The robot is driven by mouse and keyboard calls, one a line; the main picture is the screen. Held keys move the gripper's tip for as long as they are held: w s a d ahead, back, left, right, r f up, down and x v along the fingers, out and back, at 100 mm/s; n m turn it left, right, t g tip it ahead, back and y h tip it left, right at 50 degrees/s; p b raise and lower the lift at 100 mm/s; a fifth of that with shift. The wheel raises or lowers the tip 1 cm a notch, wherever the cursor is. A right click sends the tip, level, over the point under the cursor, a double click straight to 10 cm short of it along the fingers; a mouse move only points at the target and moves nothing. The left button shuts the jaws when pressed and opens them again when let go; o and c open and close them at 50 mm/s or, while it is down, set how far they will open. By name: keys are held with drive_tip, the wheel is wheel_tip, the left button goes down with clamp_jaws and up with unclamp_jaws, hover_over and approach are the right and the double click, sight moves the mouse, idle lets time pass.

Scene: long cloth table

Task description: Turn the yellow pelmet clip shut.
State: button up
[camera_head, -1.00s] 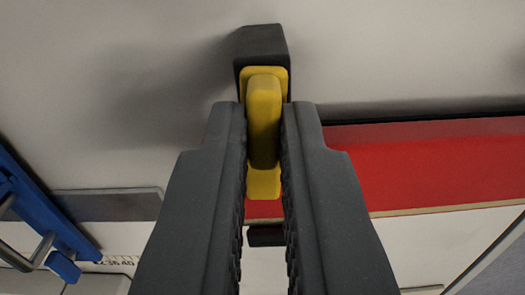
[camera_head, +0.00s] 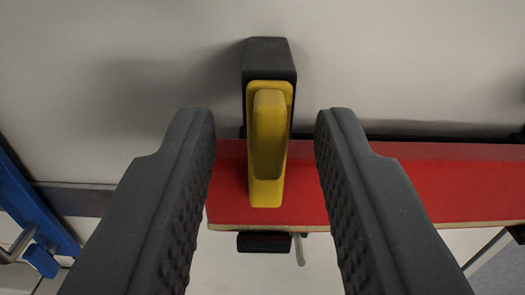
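The yellow pelmet clip (camera_head: 268,140) is in the middle of the view, on a black block (camera_head: 268,58) fixed to the pale wall. Its yellow lever points straight down in the picture and overlaps the red board (camera_head: 430,180). My gripper (camera_head: 266,118) is open, with one dark ridged finger to the left of the clip and one to the right. There is a clear gap between each finger and the clip. Nothing is held.
A blue frame with a metal handle (camera_head: 30,225) stands at the lower left, near a grey strip (camera_head: 75,198). A black fitting (camera_head: 264,242) sits below the red board. The pale wall above is bare.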

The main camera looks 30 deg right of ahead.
drive_tip(key=shift+f, duration=0.1)
drive_tip(key=shift+s+a, duration=0.25)
drive_tip(key=shift+s, duration=0.15)
drive_tip(key=b+v, duration=0.4)
drive_tip(key=v, duration=0.8)
drive_tip(key=shift+s+a, duration=0.2)
drive_tip(key=shift+s, duration=0.1)
drive_tip(key=shift+f, duration=0.1)
